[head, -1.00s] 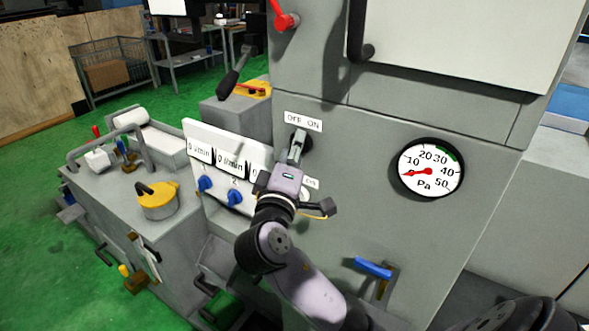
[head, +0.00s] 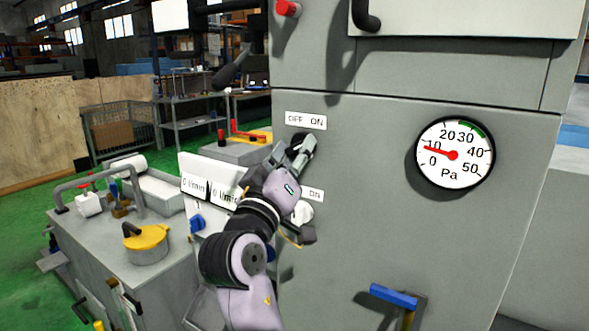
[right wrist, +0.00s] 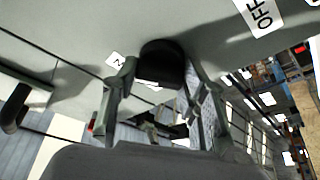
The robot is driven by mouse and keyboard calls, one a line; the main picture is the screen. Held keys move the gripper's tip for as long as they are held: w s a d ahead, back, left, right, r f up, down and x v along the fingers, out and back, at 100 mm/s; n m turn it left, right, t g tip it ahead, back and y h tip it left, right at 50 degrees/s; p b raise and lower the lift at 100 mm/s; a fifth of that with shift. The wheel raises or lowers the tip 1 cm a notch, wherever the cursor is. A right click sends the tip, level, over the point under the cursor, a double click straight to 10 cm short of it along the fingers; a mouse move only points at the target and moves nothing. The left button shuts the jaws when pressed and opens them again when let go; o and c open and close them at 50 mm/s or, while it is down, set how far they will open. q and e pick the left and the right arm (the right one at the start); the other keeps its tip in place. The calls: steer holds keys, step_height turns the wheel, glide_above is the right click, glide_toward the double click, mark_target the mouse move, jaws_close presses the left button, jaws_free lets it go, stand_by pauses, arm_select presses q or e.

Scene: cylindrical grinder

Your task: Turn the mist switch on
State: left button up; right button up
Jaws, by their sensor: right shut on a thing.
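The mist switch is a dark round knob (head: 297,137) on the grey cabinet front, below an OFF ON label (head: 306,121). My right gripper (head: 304,147) is shut on it, with its fingers tilted up to the right, toward the ON side. The fingers hide most of the knob in the head view. In the right wrist view the black knob (right wrist: 162,62) sits between the two fingers, and part of the OFF label (right wrist: 262,14) shows at the top right. My left gripper is not in view.
A round pressure gauge (head: 455,154) is to the right, its needle near 10. A blue-handled lever (head: 394,296) is lower right. A white flow panel (head: 209,178) stands left.

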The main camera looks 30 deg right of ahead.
steer(key=shift+r, duration=0.2)
stand_by(0.3)
steer(key=o, duration=1.2)
steer(key=shift+w+f, duration=0.1)
steer(key=shift+c, duration=0.2)
step_height(320, 180, up, 10)
